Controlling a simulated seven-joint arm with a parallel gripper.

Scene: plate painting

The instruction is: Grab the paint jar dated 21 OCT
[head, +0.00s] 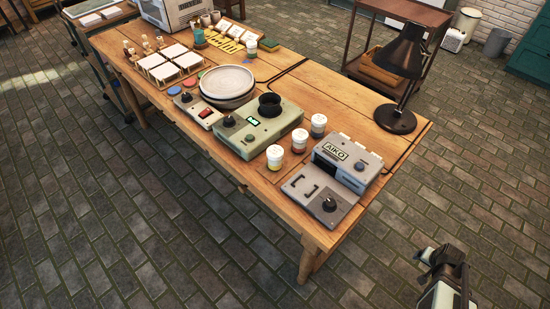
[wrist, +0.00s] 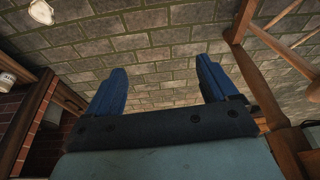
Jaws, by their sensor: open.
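Three white-lidded paint jars stand in a row on the wooden table: a near jar (head: 275,157), a middle jar (head: 299,141) and a far jar (head: 318,125). Their labels are too small to read, so I cannot tell which is dated 21 OCT. Another similar jar (head: 251,46) stands at the far end of the table. My gripper (head: 424,262) is off the table at the lower right, above the floor and well apart from the jars. In the wrist view its two blue fingers (wrist: 158,82) are spread with nothing between them.
On the table (head: 352,95), a grey device marked AIKO (head: 345,160) stands right of the jars and a green device (head: 245,125) left of them. A black lamp (head: 400,80) stands at the right corner. Stacked plates (head: 228,82) lie further back. Brick floor surrounds the table.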

